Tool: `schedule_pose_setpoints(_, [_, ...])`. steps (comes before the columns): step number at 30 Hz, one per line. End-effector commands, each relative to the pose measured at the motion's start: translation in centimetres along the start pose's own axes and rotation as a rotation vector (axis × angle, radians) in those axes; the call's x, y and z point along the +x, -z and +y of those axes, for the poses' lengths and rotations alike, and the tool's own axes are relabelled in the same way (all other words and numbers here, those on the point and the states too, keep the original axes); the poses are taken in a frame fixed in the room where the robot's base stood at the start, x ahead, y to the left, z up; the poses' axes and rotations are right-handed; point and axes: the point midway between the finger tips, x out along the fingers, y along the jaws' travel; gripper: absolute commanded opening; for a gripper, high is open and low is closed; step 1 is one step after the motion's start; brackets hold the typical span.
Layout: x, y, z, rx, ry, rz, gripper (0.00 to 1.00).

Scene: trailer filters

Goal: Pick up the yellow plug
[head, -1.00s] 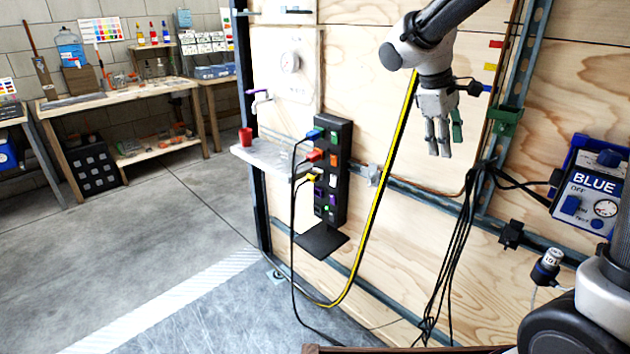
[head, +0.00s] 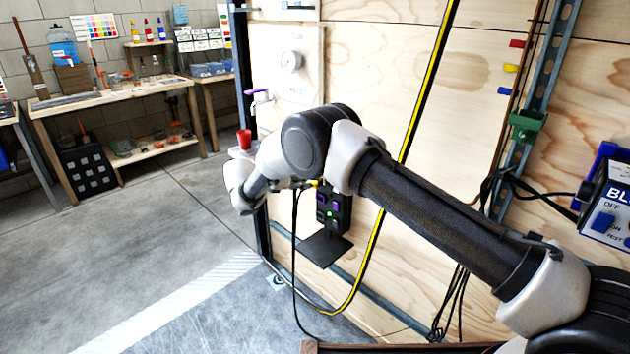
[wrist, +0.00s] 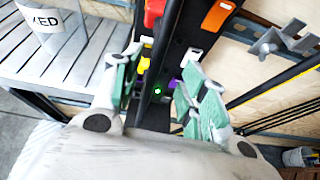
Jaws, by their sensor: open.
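The yellow plug (wrist: 143,65) sits in the black power strip (wrist: 188,42), between my open fingers and close to the left one in the wrist view. Only part of it shows, beside a black cable. My gripper (wrist: 160,80) has green-padded fingers spread on either side of the strip's lower part. Whether a finger touches the plug I cannot tell. In the head view a sliver of the yellow plug (head: 314,183) shows below my arm. My arm covers the upper power strip (head: 335,208) and hides my gripper there.
The red plug (wrist: 153,12) is just above the yellow one, with a black cable running down past it. A slatted grey shelf (wrist: 70,60) lies to the left. A metal bracket (wrist: 283,40) and a dark rail are to the right. A yellow-black hose (head: 378,225) hangs right of the strip.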

Motion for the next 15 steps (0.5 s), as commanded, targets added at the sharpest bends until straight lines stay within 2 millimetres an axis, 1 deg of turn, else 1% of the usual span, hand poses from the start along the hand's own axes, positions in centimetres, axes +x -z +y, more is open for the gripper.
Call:
schedule_pose_setpoints(1, [-0.2,0.7,0.4,-0.019,-0.013,-0.013,0.43])
schedule_pose_setpoints(4, [0.2,1.2,0.8,-0.040,-0.024,-0.026,0.43])
schedule_pose_setpoints(9, [2.2,1.3,0.8,-0.041,-0.024,-0.026,0.43])
schedule_pose_setpoints(13, [3.3,1.4,0.8,-0.040,-0.024,-0.025,0.43])
schedule_pose_setpoints(15, [4.3,1.5,0.8,-0.040,-0.023,-0.026,0.43])
